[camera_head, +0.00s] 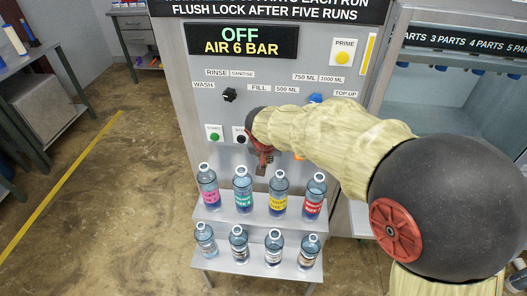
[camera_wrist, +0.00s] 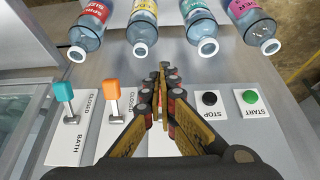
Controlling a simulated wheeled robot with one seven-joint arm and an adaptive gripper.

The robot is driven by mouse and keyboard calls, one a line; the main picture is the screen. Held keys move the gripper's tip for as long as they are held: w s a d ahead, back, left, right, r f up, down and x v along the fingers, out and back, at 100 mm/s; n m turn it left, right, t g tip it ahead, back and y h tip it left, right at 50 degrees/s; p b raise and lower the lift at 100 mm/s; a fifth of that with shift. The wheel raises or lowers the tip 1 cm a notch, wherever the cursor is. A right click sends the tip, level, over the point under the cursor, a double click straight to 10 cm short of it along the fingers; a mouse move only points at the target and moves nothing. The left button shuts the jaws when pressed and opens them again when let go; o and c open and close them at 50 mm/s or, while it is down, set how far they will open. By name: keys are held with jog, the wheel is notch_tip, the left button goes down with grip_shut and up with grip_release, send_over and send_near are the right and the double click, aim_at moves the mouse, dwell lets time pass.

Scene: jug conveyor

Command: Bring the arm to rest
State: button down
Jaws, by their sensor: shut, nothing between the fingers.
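My arm reaches from the right across the front of a grey machine panel (camera_head: 182,75) in the head view. My gripper (camera_head: 263,170) is shut and empty, pointing down in front of the panel, just right of the black STOP button (camera_head: 241,139). In the wrist view the shut fingers (camera_wrist: 162,72) meet with nothing between them, between an orange lever (camera_wrist: 111,90) and the STOP button (camera_wrist: 209,98). The fingers appear apart from both, though exact depth is hard to tell.
A two-step stand (camera_head: 261,213) with several labelled bottles stands below my gripper; bottle tops (camera_wrist: 208,46) show close ahead in the wrist view. The panel also has a green START button (camera_head: 214,137), a black knob (camera_head: 229,95) and a display (camera_head: 242,40) reading OFF. Floor at left is clear.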

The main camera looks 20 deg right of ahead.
jog(key=s+n+g, duration=0.2)
jog(key=s+n, duration=0.2)
jog(key=s, duration=0.6)
jog(key=s+r+t+y, duration=0.1)
jog(key=s+r, duration=0.4)
jog(key=s, duration=0.4)
jog(key=s+r+t+y, duration=0.1)
jog(key=s+r, duration=0.5)
jog(key=s, duration=0.3)
jog(key=shift+s+n+t, duration=0.3)
jog(key=shift+s, duration=0.1)
